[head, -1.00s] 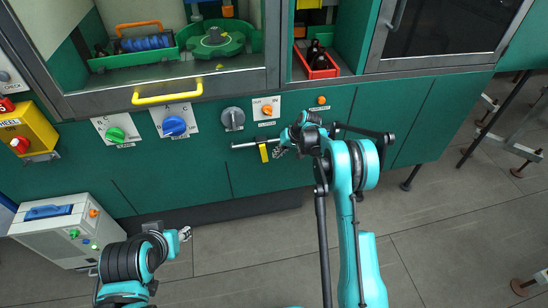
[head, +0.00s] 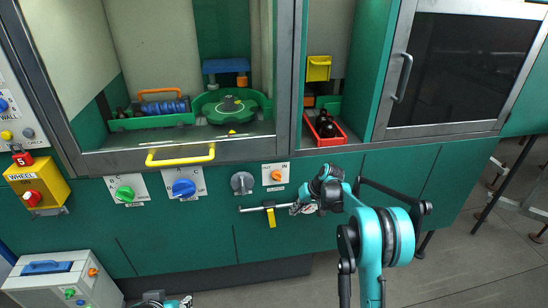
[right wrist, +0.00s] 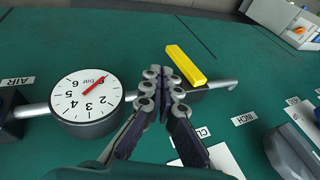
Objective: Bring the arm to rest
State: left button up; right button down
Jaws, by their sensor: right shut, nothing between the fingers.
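My right gripper (head: 301,208) is in front of the green cabinet front, just right of a yellow lever (head: 270,216) on a thin metal pipe. In the right wrist view its fingers (right wrist: 165,76) are together and empty. There the yellow lever (right wrist: 185,66) lies just beyond the fingertips, and I cannot tell whether they touch the pipe. My right arm (head: 372,245) comes up from the bottom. My left gripper (head: 184,302) barely shows at the bottom edge, and its jaws cannot be made out.
A round pressure gauge (right wrist: 88,102) sits on the pipe beside my right fingers. Knobs, including a blue one (head: 184,188), and a yellow handle (head: 180,155) stick out from the cabinet. A red crate (head: 338,141) holds dark bottles. A white box (head: 62,283) stands lower left.

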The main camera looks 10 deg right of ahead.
jog(key=s+a+r+t+h, duration=0.2)
jog(key=s+r, duration=1.4)
jog(key=s+f+t+h, duration=0.2)
jog(key=s+h, duration=0.1)
jog(key=s, duration=2)
jog(key=w+f+m+y+p, duration=0.15)
jog(key=w+m+y, duration=0.4)
jog(key=w, duration=2.25)
jog(key=w+d+f+t+y+p, duration=0.2)
jog(key=w+d+f+y, duration=0.3)
jog(key=w+f, duration=0.4)
jog(key=s+d+f+m+t+y, duration=0.1)
jog(key=d+f, duration=0.1)
jog(key=f, duration=0.4)
jog(key=s+d+f+m+t+y, duration=0.1)
jog(key=s+d+f, duration=0.1)
jog(key=f, duration=0.3)
jog(key=s+a+b+x, duration=0.1)
jog(key=b+x, duration=0.2)
jog(key=x, duration=1)
jog(key=shift+s+a, duration=0.3)
jog(key=shift+s, duration=0.1)
